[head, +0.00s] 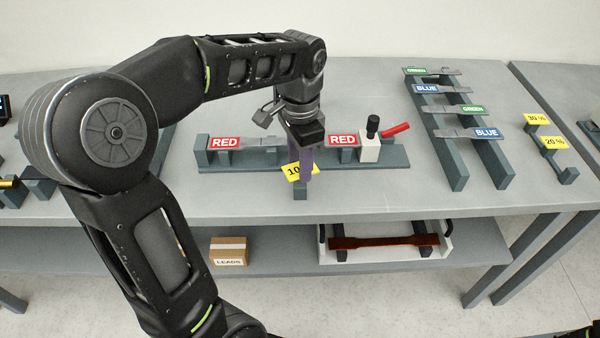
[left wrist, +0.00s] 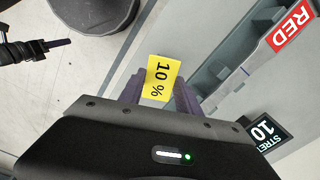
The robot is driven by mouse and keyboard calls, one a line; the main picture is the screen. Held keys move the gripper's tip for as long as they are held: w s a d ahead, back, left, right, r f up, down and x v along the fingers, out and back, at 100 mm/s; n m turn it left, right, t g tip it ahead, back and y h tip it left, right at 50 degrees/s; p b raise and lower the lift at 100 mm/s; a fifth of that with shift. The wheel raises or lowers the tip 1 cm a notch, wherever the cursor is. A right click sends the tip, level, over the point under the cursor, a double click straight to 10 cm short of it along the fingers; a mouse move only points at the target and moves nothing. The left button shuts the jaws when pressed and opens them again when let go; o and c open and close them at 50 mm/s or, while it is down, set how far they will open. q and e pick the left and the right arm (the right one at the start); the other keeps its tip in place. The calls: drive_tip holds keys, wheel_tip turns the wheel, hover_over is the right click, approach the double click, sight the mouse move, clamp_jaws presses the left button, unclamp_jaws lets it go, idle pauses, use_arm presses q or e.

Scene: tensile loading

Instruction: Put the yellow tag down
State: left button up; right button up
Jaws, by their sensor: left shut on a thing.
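The yellow tag (head: 293,170) reads 10 % and is held by my left gripper (head: 303,176). In the left wrist view the tag (left wrist: 162,78) stands out beyond the purple fingers (left wrist: 160,97), which are shut on it. The gripper is at the front edge of the long dark fixture, over a small grey block (head: 300,191). Whether the tag touches that block cannot be told. My right gripper is not in view.
The fixture (head: 395,162) carries a grey bar with RED labels (head: 224,142), and a white block with a red lever (head: 396,129). A rack (head: 455,176) of labelled bars is to the right. Tags reading 30 % (head: 537,119) and 20 % (head: 555,142) sit on a small holder. The front tabletop is clear.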

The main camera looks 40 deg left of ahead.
sight(300, 183)
use_arm(q)
wheel_tip(300, 183, down, 4)
drive_tip(key=shift+r, duration=0.15)
idle(0.3)
drive_tip(key=o, duration=1.3)
